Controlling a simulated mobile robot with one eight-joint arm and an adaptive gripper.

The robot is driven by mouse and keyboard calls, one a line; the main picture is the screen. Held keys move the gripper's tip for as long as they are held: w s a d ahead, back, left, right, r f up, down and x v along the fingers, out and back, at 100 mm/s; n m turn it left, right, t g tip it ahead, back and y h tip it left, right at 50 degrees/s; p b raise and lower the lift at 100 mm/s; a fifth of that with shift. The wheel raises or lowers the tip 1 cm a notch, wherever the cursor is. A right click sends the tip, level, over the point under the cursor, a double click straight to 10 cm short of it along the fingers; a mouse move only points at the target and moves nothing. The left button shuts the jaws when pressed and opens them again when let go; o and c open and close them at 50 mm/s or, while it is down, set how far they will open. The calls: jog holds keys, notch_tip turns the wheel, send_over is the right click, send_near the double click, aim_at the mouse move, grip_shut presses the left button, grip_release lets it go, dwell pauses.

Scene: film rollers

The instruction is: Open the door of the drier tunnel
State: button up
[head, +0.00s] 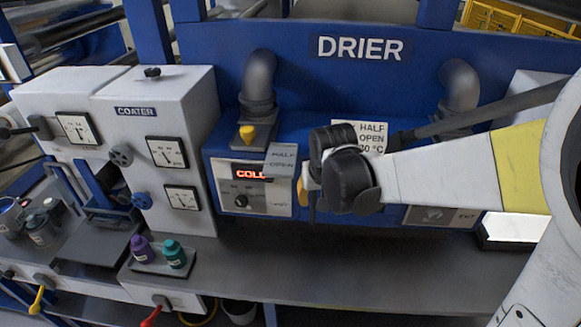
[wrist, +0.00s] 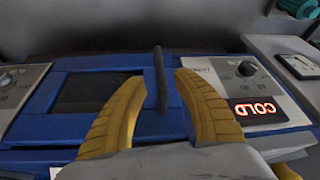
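The drier tunnel is the blue housing under the DRIER sign (head: 360,48). In the wrist view its door (wrist: 60,108) is a blue panel with a dark window (wrist: 98,92), and it looks closed. A thin dark bar handle (wrist: 158,62) stands up at the door's edge near the COLD panel. My gripper (wrist: 160,78) has its two yellow ribbed fingers apart, one on each side of the handle, with gaps showing. In the head view my gripper (head: 303,190) is in front of the drier, and my wrist hides most of the door and the handle.
The control panel (head: 252,188) with a red COLD display is just left of my gripper. Exhaust pipes (head: 258,85) rise behind. The grey coater (head: 150,130) is at the left. The bench (head: 330,270) in front is largely clear.

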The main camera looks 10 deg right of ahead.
aim_at(314, 204)
jog(key=b+x, duration=0.1)
jog(key=x, duration=0.5)
jog(key=shift+w+f, duration=0.1)
jog(key=shift+f, duration=0.05)
grip_shut()
